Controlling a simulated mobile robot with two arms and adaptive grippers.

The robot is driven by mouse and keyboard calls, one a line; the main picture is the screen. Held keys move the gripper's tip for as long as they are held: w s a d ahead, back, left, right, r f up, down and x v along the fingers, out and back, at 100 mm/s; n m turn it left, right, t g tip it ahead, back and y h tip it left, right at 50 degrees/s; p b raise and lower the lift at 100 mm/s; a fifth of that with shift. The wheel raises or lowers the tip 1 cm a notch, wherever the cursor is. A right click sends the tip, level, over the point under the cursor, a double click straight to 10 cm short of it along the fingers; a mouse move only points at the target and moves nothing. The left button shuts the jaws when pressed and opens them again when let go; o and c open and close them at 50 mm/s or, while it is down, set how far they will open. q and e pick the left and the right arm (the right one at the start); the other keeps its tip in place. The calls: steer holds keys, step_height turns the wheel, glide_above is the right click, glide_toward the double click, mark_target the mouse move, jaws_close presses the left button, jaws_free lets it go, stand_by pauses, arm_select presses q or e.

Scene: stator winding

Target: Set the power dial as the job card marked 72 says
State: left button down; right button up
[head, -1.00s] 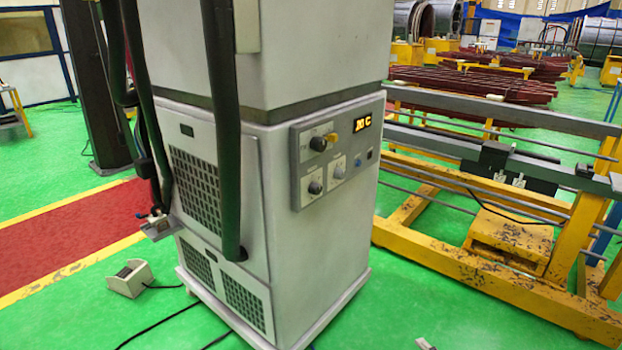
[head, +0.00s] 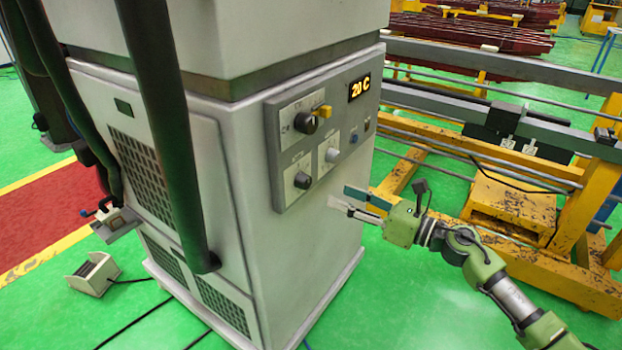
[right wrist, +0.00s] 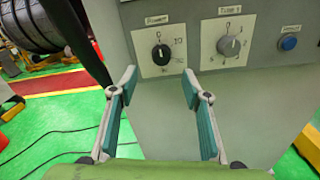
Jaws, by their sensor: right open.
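The power dial (right wrist: 160,54) is a black knob on a white plate, under a "Power" label, in the right wrist view. A light mark on it seems to point up, near the 0. In the head view it is the lower left knob (head: 302,180) of the grey control panel. My right gripper (head: 345,198) is open and empty, in front of the panel's lower part and apart from it. In the right wrist view its fingers (right wrist: 160,83) stand spread below the dial, one to each side. I see no job card marked 72. My left gripper is not in view.
The timer dial (right wrist: 229,45) and a blue button (right wrist: 288,43) sit right of the power dial. A black knob with a yellow part (head: 306,122) and a display reading 20 C (head: 359,88) are above. A yellow frame (head: 425,185) stands right of the cabinet.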

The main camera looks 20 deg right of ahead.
mark_target(308, 182)
steer(key=p+x, duration=0.2)
steer(key=x, duration=0.7)
steer(key=shift+w, duration=0.25)
steer(key=shift+w+a+f, duration=0.1)
steer(key=shift+w+a, duration=0.15)
steer(key=shift+w, duration=0.05)
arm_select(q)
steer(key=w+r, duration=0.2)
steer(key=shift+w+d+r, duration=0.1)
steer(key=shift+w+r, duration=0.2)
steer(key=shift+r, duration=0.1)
arm_select(e)
steer(key=c, duration=1.1)
